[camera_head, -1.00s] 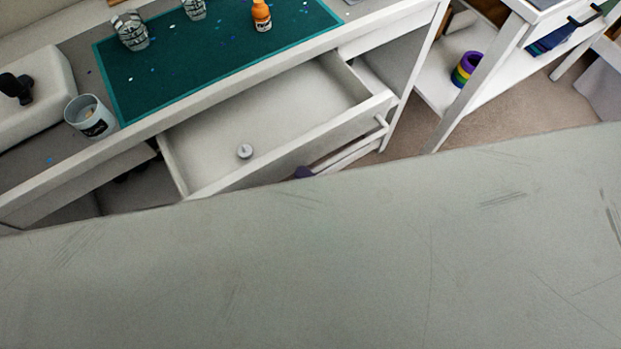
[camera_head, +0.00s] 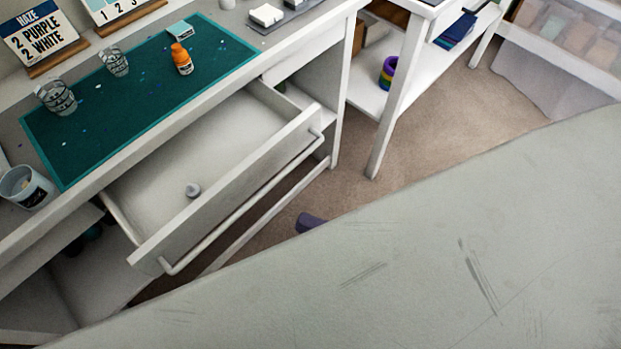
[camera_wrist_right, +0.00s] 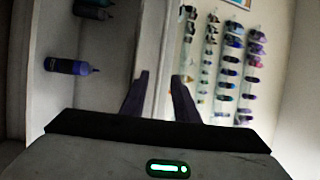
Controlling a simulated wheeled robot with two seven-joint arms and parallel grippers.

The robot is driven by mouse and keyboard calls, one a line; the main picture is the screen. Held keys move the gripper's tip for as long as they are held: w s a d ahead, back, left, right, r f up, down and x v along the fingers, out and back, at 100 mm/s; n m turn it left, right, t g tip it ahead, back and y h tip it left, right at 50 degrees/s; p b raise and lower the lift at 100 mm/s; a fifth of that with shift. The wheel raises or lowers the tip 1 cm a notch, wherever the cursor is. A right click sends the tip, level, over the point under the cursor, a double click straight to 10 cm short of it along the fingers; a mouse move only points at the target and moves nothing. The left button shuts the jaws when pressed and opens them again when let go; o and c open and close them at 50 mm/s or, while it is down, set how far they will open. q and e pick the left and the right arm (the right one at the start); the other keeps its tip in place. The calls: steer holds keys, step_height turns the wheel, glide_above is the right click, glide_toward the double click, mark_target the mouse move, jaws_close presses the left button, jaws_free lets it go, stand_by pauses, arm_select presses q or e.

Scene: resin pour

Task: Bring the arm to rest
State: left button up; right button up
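My right gripper (camera_wrist_right: 160,98) shows two dark purple-grey fingers in the right wrist view. They stand apart, and I see nothing held between them. In the head view, only a small dark purple piece (camera_head: 310,222), which looks like its tip, shows past the edge of the large grey surface in the foreground. It is in front of the open drawer (camera_head: 225,188), apart from the drawer's handle in the picture. The rest of the right arm is hidden or cannot be made out. My left gripper is not in view.
The drawer holds a small grey round item (camera_head: 193,190). On the bench, a green mat (camera_head: 130,115) carries patterned cups (camera_head: 56,97) and an orange bottle (camera_head: 181,60). A grey cup (camera_head: 27,187) stands at left. Carpet (camera_head: 425,140) is clear at right. A bottle (camera_wrist_right: 68,66) shows in the wrist view.

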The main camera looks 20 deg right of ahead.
steer(key=w+f+n+g+h, duration=0.1)
steer(key=w+f+n+h, duration=0.3)
steer(key=f+h, duration=0.3)
steer(key=s+d+f+n+g+h, duration=0.4)
steer(key=d+f+n+g, duration=0.1)
steer(key=f, duration=0.3)
steer(key=shift+s+n, duration=0.2)
steer(key=shift+n, duration=0.4)
